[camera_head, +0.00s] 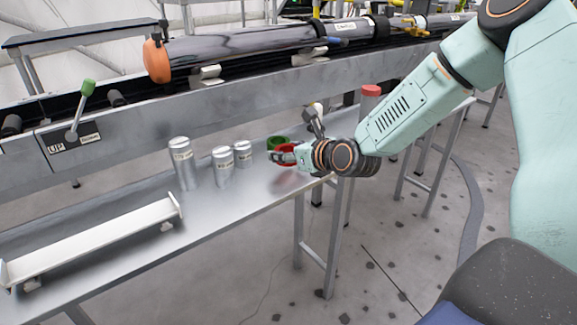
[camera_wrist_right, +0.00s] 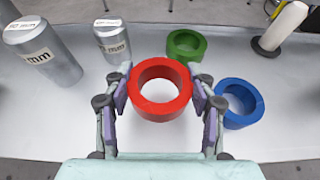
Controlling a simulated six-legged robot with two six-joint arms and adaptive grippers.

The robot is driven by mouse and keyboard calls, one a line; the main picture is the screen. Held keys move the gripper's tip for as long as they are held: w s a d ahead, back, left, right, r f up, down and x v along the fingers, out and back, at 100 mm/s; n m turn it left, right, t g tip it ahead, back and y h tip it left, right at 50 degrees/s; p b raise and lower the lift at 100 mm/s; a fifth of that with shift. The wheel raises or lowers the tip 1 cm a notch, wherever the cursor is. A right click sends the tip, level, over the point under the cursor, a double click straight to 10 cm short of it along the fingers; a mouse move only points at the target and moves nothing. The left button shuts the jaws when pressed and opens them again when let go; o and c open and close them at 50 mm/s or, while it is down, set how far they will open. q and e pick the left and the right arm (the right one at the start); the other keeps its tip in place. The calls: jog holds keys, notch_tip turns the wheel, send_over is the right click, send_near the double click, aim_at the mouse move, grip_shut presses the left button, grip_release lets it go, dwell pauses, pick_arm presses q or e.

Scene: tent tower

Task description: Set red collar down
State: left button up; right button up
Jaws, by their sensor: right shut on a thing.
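The red collar (camera_wrist_right: 160,111) is a thick ring held between the two fingers of my right gripper (camera_wrist_right: 162,96) in the wrist view, with its hole facing up. In the head view the red collar (camera_head: 286,160) shows partly behind the fingers of the right gripper (camera_head: 282,157), low over the right end of the metal bench (camera_head: 240,205). I cannot tell whether it touches the bench top. A green collar (camera_wrist_right: 187,57) lies just beyond it, and a blue collar (camera_wrist_right: 240,122) lies close beside the right finger. My left gripper is not in view.
Several silver labelled cylinders (camera_head: 183,165) stand on the bench left of the gripper. A white rail-like piece (camera_head: 95,240) lies further left. A white cylindrical object (camera_wrist_right: 282,27) is at the far right in the wrist view. A long tube (camera_head: 240,48) lies behind.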

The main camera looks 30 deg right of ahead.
aim_at(287, 171)
notch_tip(287, 171, down, 3)
jog(key=shift+f+b, duration=0.2)
jog(key=shift+b, duration=0.4)
jog(key=shift+a+r, duration=0.1)
jog(key=shift+r, duration=0.05)
jog(key=o, duration=1.2)
